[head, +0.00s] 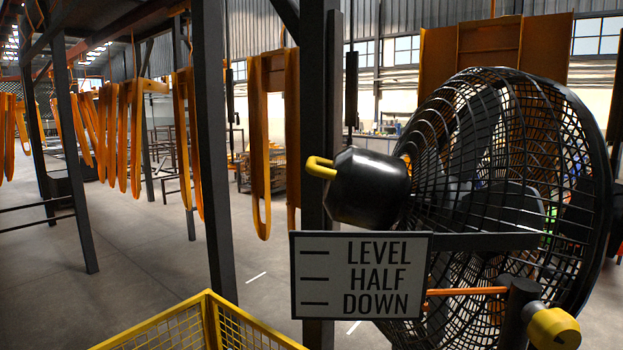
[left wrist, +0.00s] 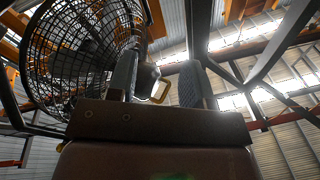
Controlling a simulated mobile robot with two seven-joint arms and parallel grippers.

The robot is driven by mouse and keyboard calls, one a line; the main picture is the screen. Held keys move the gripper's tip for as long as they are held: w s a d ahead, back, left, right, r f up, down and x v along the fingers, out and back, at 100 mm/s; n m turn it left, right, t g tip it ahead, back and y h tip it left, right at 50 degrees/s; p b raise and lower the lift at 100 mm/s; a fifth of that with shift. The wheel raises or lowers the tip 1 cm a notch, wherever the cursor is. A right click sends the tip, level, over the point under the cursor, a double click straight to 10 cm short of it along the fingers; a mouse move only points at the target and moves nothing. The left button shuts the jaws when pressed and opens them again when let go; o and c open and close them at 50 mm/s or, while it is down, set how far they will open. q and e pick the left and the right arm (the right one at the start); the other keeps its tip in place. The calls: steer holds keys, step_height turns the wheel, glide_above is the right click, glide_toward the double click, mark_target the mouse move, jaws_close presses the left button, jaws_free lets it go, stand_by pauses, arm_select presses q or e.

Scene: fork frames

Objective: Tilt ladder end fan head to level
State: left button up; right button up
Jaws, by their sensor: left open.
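The fan head has a round black wire cage (head: 500,180) at the right of the head view. A white sign (head: 361,275) below the housing reads LEVEL, HALF and DOWN, with a dark line beside each word. In the left wrist view, my left gripper (left wrist: 158,77) is open, its fingers apart and pointing up. The yellow handle (left wrist: 160,91) shows in the gap between them, beyond the fingers, and the cage (left wrist: 85,50) is at upper left. My right gripper is not in view.
A yellow knob (head: 553,328) sits on the dark fan bracket at lower right. A yellow mesh crate (head: 208,325) stands at the bottom. A dark post (head: 215,150) and hanging orange slings (head: 259,145) are to the left. Open floor lies behind.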

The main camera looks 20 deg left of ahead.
arm_select(q)
steer(key=w+r+m+h+b, duration=0.2)
steer(key=w+r+m+h, duration=0.3)
steer(key=w+r, duration=0.15)
steer(key=m+g+h+b, duration=0.7)
steer(key=m+g, duration=0.4)
steer(key=m, duration=0.7)
glide_toward(311, 159)
steer(key=shift+y, duration=0.7)
steer(key=x, duration=0.3)
steer(key=b+x, duration=0.1)
steer(key=x, duration=0.2)
steer(key=b+x, duration=0.1)
steer(key=x, duration=0.3)
steer(key=shift+s+d, duration=0.15)
steer(key=shift+s, duration=0.2)
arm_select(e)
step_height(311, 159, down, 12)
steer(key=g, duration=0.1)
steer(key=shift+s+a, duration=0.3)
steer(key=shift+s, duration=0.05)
arm_select(q)
steer(key=shift+c, duration=0.3)
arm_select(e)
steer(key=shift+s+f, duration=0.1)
